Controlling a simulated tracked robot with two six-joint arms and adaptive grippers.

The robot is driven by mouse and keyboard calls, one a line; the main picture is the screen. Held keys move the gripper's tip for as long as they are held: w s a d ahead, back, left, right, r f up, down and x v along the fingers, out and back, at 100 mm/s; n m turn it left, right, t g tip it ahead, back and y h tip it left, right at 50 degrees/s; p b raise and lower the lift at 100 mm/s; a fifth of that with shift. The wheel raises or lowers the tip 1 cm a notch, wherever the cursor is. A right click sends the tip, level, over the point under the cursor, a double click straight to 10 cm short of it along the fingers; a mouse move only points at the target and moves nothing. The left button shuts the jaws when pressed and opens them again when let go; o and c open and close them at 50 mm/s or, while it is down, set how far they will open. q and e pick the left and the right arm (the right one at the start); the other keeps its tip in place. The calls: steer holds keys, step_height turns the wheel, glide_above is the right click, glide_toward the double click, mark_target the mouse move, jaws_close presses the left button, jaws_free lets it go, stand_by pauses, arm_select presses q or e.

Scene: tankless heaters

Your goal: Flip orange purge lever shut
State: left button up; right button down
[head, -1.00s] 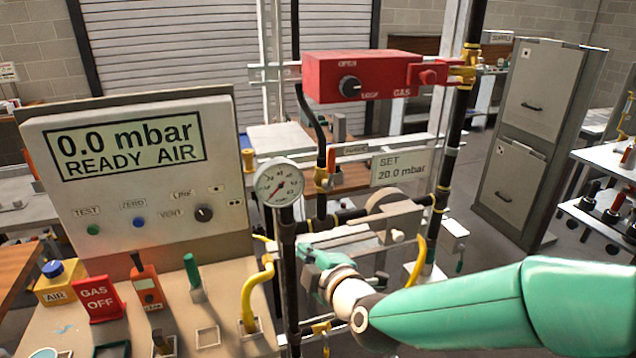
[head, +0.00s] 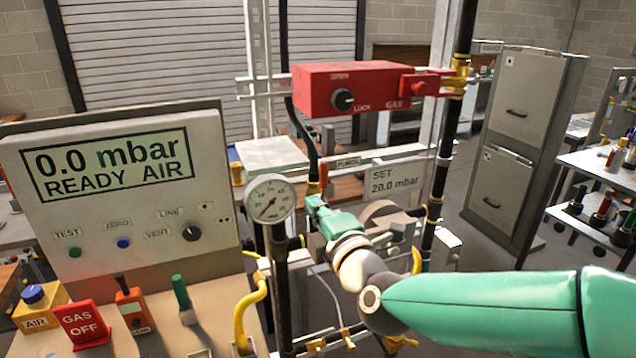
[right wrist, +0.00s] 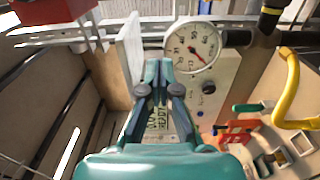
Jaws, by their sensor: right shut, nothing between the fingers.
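The orange purge lever (head: 324,174) stands upright by the small purge label, beside the black pipe, in the head view. Its lower part is hidden behind my right gripper. My right gripper (head: 312,201) is shut and empty, with its fingertips just below the visible part of the lever. I cannot tell whether they touch it. In the right wrist view the shut fingertips (right wrist: 159,66) point forward, with the gauge to their right. I cannot make out the lever there. My left gripper is not in view.
The pressure gauge (head: 270,199) stands close left of my gripper. The red box (head: 365,88) hangs above, and the set-pressure sign (head: 395,178) is to the right. The panel (head: 125,185) reads 0.0 mbar. A yellow hose (head: 250,312) rises below the gauge.

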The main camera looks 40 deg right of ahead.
mark_target(323, 185)
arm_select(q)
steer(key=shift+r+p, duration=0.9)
arm_select(e)
steer(key=w+d, duration=0.5)
steer(key=w, duration=0.2)
steer(key=shift+w+d, duration=0.25)
steer(key=shift+d, duration=0.05)
steer(key=shift+a, duration=0.1)
